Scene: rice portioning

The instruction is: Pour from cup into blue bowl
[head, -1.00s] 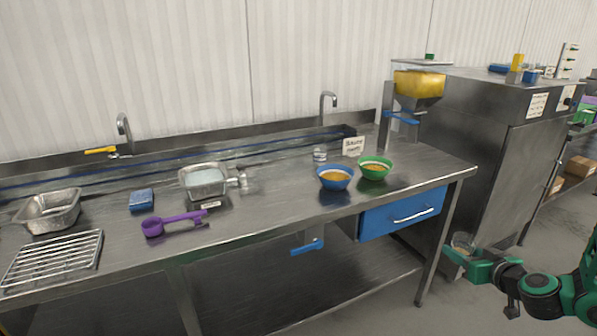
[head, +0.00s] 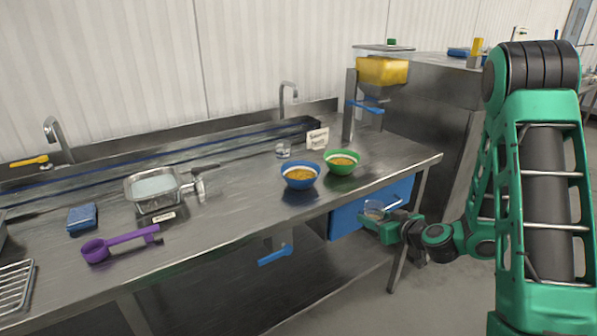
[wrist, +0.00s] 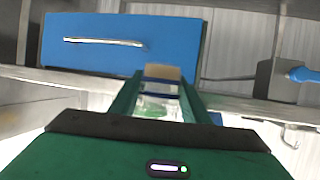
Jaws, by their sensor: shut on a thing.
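My gripper (head: 378,221) is shut on a small clear cup (head: 374,208) in front of the counter, by the blue drawer. In the wrist view the cup (wrist: 161,88) shows between the two green fingers, with something tan inside. The blue bowl (head: 300,184) stands upright on the counter with yellow-brown grains and a pale patch in it. It is up and to the left of my gripper in the head view, apart from the cup. The wrist view does not show the bowl.
A green bowl (head: 342,169) with similar grains stands right beside the blue bowl. The blue drawer (head: 356,213) is under the counter edge. A sign (head: 318,139), a small clear cup (head: 283,149), a scale with a metal pan (head: 152,201) and a purple scoop (head: 118,243) are on the counter.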

